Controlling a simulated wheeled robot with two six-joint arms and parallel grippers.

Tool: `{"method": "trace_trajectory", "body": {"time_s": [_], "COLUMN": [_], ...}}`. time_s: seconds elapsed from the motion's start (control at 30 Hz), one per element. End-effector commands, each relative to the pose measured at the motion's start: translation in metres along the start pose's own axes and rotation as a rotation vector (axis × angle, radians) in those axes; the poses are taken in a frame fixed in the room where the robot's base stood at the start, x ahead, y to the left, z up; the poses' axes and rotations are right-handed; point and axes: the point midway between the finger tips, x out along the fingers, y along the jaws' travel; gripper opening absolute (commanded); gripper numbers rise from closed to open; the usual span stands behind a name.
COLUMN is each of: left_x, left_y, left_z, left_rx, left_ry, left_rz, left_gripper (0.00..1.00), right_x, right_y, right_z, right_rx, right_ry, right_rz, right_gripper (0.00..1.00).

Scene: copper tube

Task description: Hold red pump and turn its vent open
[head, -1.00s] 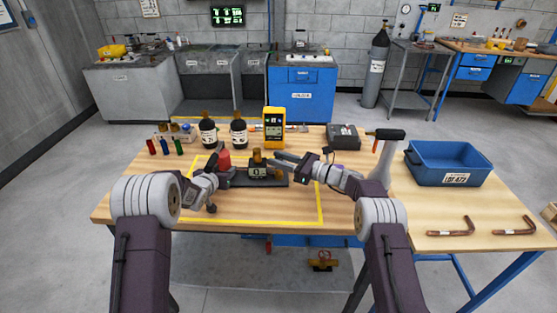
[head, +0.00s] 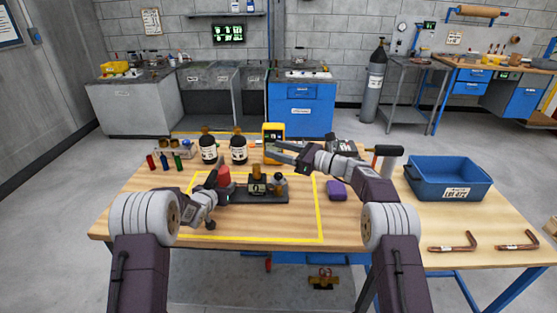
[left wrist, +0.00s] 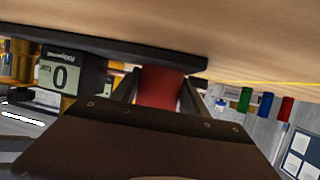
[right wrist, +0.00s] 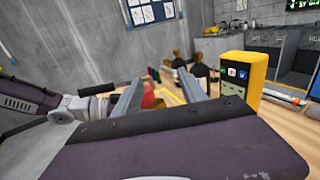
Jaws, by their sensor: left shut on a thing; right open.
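The red pump (head: 223,177) stands on the left part of a black base (head: 230,197) inside the yellow outline. My left gripper (head: 215,188) is shut on the red pump, seen also in the left wrist view (left wrist: 160,88) between the fingers. A gauge (head: 257,188) with a brass top sits mid-base; its display reads 0 in the left wrist view (left wrist: 61,76). A dark grey knob-like part (head: 280,183) is at the base's right end; I cannot tell if it is the vent. My right gripper (head: 272,151) is open and empty, raised above and behind the base.
Two dark bottles (head: 209,149) and a yellow meter (head: 273,140) stand behind the base, the meter close to my right gripper. A blue bin (head: 449,178) and bent copper tubes (head: 453,243) are further right. The front of the table is clear.

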Motion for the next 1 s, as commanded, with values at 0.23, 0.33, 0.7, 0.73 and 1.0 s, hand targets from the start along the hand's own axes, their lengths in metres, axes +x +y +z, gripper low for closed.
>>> {"method": "trace_trajectory", "body": {"time_s": [0.23, 0.33, 0.7, 0.73, 1.0], "left_x": [0.000, 0.000, 0.000, 0.000, 0.000], "left_y": [0.000, 0.000, 0.000, 0.000, 0.000], "left_z": [-0.002, -0.002, -0.002, -0.002, -0.002], "left_rx": [0.002, 0.002, 0.001, 0.001, 0.001], "left_ry": [0.003, 0.003, 0.003, 0.003, 0.003], "left_rz": [0.000, 0.000, 0.000, 0.000, 0.000], "left_gripper": [0.00, 0.00, 0.00, 0.00, 0.00], "right_x": [0.000, -0.005, -0.076, -0.082, -0.111], "right_y": [0.000, 0.001, 0.022, 0.025, 0.040], "right_z": [0.000, -0.006, -0.072, -0.077, -0.099], "right_rx": [0.001, 0.006, 0.020, 0.018, 0.001], "right_ry": [0.000, -0.006, -0.039, -0.036, -0.002], "right_rz": [0.000, -0.009, -0.223, -0.244, -0.348], "right_gripper": [0.49, 0.49, 0.49, 0.49, 0.49]}}
